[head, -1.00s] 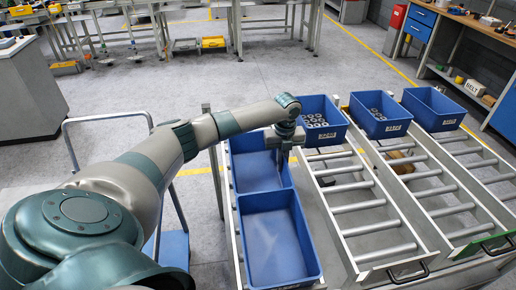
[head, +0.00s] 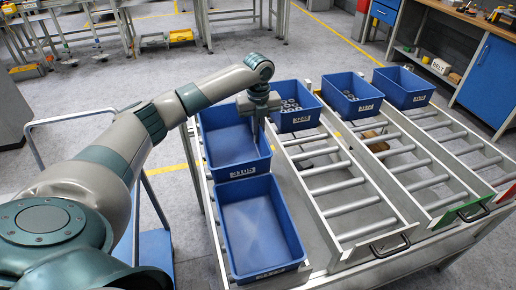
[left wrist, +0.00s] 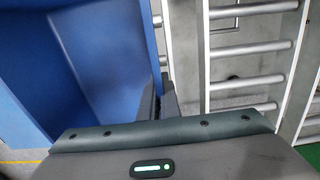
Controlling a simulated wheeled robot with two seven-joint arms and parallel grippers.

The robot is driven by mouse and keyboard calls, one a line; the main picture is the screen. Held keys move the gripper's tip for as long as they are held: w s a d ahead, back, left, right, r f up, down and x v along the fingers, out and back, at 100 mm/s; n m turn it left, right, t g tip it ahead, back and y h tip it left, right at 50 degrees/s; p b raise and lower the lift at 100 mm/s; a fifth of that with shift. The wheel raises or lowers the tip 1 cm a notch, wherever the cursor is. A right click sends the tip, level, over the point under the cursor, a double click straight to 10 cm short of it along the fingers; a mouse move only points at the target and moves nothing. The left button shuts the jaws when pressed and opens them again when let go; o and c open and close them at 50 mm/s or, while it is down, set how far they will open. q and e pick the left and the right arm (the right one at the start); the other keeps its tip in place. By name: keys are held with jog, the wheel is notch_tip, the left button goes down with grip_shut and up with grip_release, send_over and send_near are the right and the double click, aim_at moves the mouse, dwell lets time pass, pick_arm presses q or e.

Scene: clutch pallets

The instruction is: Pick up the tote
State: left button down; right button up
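The rear blue tote (head: 250,168) in the left lane is empty, and its labelled front wall shows above the front blue tote (head: 262,268). It looks raised a little above the lane. My left gripper (head: 257,128) reaches down to its right wall and looks shut on that rim. In the left wrist view the two fingers (left wrist: 165,92) are close together at the edge of the blue tote (left wrist: 95,60), with its inside filling the left. The exact finger contact is partly hidden. My right gripper is not in view.
Right of it, more blue totes (head: 297,120) (head: 352,107) (head: 404,97) stand at the back of roller lanes; two visibly hold round metal parts. The front rollers (head: 345,205) are bare. A blue cart (head: 145,240) stands left. A workbench is at the back right.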

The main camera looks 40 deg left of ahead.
pick_arm(q)
notch_tip(320, 180, up, 10)
jog(key=shift+f+b, duration=0.15)
jog(key=shift+b, duration=0.95)
jog(key=shift+r, duration=0.5)
